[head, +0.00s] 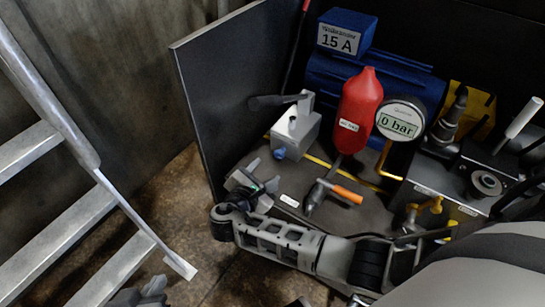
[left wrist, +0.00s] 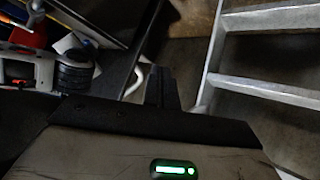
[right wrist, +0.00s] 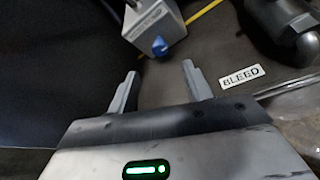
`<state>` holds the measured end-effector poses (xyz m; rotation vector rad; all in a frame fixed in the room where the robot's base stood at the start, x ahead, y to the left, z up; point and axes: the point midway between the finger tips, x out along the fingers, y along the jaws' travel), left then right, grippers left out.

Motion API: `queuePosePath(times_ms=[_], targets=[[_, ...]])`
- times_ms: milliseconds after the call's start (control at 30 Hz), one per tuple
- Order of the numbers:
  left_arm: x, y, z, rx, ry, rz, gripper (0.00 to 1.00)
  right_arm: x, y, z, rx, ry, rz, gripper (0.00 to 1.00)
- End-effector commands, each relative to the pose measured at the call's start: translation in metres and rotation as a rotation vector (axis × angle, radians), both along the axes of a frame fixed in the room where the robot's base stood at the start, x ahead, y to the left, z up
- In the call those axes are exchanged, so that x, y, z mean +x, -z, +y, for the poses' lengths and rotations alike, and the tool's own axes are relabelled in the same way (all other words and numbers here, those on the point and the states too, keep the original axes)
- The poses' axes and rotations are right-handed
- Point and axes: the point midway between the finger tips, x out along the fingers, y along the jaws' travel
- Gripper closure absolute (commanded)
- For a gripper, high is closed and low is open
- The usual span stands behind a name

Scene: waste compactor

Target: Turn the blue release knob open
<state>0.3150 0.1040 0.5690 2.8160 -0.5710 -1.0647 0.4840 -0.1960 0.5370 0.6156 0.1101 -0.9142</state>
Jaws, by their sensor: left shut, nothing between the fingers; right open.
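The blue release knob (head: 280,153) sits low on the front of a grey valve block (head: 297,128) with a black lever on top. In the right wrist view the blue knob (right wrist: 158,46) lies just beyond the fingertips, in line with the gap between them. My right gripper (head: 262,175) is open and empty, in front of the knob and apart from it. It also shows in the right wrist view (right wrist: 160,70). My left gripper (head: 140,294) is low at the bottom edge, far from the knob. In the left wrist view its fingers (left wrist: 160,85) are together and empty.
A red cylinder (head: 361,108), a gauge reading 0 bar (head: 400,121) and an orange-handled valve (head: 332,190) stand right of the block. A "BLEED" label (right wrist: 241,76) lies on the plate. A dark panel (head: 225,90) rises behind left. A metal ladder (head: 60,225) stands at left.

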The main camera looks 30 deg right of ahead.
Motion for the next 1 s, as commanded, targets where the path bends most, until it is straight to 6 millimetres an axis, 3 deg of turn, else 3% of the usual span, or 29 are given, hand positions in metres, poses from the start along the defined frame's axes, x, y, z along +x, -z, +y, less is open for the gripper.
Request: queuePosePath(times_ms=[100, 300, 1000], targets=[[0.005, -0.013, 0.003, 0.007, -0.010, -0.020, 1.00, -0.017, -0.011, 0.019, 0.002, -0.001, 0.001, 0.50], [0.002, -0.030, 0.005, -0.001, -0.023, -0.058, 1.00, -0.033, -0.019, 0.038, 0.001, 0.000, 0.001, 0.50], [0.001, -0.030, 0.006, -0.002, -0.028, -0.058, 1.00, -0.037, -0.020, 0.042, -0.001, 0.000, 0.000, 0.50]])
